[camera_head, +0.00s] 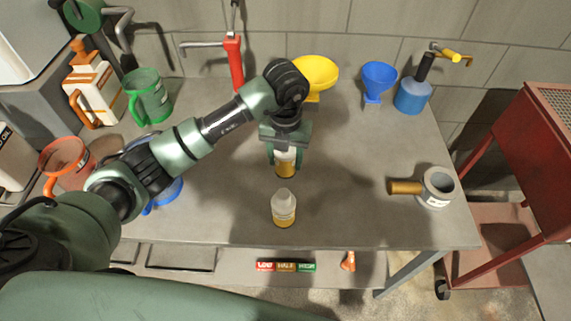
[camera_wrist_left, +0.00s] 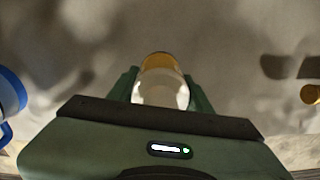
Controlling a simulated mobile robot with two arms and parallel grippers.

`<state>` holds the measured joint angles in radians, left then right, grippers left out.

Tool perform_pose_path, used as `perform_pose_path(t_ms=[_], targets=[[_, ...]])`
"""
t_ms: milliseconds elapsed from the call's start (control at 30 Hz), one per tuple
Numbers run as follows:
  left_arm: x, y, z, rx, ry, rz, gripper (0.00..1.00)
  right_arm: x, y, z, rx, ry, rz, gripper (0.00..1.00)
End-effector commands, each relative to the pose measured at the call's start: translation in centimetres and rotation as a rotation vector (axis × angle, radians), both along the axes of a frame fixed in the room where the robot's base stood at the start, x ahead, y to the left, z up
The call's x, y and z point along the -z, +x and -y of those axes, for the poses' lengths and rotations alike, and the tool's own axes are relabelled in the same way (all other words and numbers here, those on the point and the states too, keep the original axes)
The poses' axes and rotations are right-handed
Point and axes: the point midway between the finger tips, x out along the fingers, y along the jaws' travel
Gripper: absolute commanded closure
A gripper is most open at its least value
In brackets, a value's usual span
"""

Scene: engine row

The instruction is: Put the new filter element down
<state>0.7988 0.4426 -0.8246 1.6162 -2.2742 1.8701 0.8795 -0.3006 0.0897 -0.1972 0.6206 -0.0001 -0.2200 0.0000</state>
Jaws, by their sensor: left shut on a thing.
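My left gripper (camera_head: 285,158) is shut on a small white and amber cylinder, which I take for the new filter element (camera_head: 285,170), above the middle of the grey bench. In the left wrist view the element (camera_wrist_left: 160,85) sits between the two green fingers (camera_wrist_left: 160,92), its amber end outward. The fingers hide part of its sides. I cannot tell whether its lower end touches the bench. My right gripper is not in view.
A clear bottle with amber liquid (camera_head: 283,208) stands just in front of the held element. A grey cup-like housing (camera_head: 438,188) with a tan cylinder (camera_head: 404,187) beside it is at right. Yellow (camera_head: 318,75) and blue (camera_head: 377,80) funnels stand behind. The bench (camera_head: 345,185) is clear right of the gripper.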

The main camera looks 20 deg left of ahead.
Motion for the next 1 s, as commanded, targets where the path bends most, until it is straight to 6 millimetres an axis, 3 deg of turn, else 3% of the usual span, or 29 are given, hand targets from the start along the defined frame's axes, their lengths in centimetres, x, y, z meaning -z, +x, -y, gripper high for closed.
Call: perform_pose_path(t_ms=[200, 633, 667, 700, 733, 1000], targets=[[3.1, -0.1, 0.1, 0.001, 0.0, -0.004, 0.92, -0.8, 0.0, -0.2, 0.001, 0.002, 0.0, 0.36], [4.0, 0.0, 0.0, 0.001, 0.001, -0.001, 0.92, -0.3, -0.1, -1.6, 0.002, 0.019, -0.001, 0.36], [3.9, 0.0, 0.0, 0.001, 0.0, -0.001, 0.45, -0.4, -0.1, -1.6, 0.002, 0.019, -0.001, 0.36], [3.9, 0.0, 0.0, 0.001, 0.0, -0.001, 0.34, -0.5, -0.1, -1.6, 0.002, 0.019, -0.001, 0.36], [3.9, 0.0, 0.0, 0.001, 0.0, -0.001, 0.29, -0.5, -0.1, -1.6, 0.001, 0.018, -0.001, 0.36], [3.9, -0.1, 0.0, 0.001, 0.0, -0.001, 0.29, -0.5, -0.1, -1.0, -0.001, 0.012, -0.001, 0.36]])
